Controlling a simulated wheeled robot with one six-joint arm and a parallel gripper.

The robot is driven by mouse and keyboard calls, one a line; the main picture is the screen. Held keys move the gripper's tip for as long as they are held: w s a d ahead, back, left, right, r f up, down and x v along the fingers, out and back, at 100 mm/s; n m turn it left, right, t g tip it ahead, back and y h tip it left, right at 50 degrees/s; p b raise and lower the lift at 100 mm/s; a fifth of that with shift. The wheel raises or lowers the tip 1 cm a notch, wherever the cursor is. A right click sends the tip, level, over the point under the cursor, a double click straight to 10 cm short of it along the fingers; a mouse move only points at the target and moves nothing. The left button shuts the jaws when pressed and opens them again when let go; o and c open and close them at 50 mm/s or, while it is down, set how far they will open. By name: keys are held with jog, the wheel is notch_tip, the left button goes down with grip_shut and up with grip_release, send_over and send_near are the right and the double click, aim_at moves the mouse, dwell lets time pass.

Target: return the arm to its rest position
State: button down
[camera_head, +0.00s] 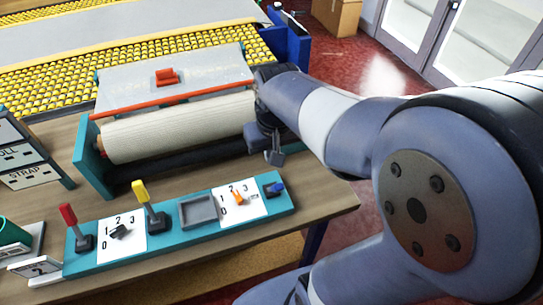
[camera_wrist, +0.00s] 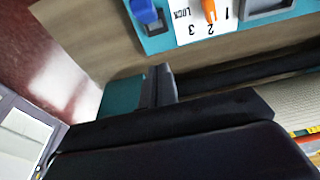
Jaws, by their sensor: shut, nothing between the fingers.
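My arm reaches in from the right in the head view, bent over the table's right end. My gripper (camera_head: 274,157) hangs at its end, just right of the roll of cream fabric (camera_head: 180,126) and above the teal control panel (camera_head: 270,212). Its jaws are shut with nothing held. In the wrist view my gripper (camera_wrist: 158,84) points toward the panel, close to the roller frame; I cannot tell whether it touches the frame.
The panel carries a red lever (camera_head: 68,214), a yellow lever (camera_head: 141,192), an orange dial (camera_head: 238,198) and a blue switch (camera_head: 275,188). A red handle (camera_head: 166,76) sits on the plate behind the roll. Red floor (camera_head: 345,75) lies open beyond the table.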

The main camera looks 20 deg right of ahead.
jog(key=s+r, duration=0.3)
jog(key=r, duration=0.5)
jog(key=shift+r, duration=0.15)
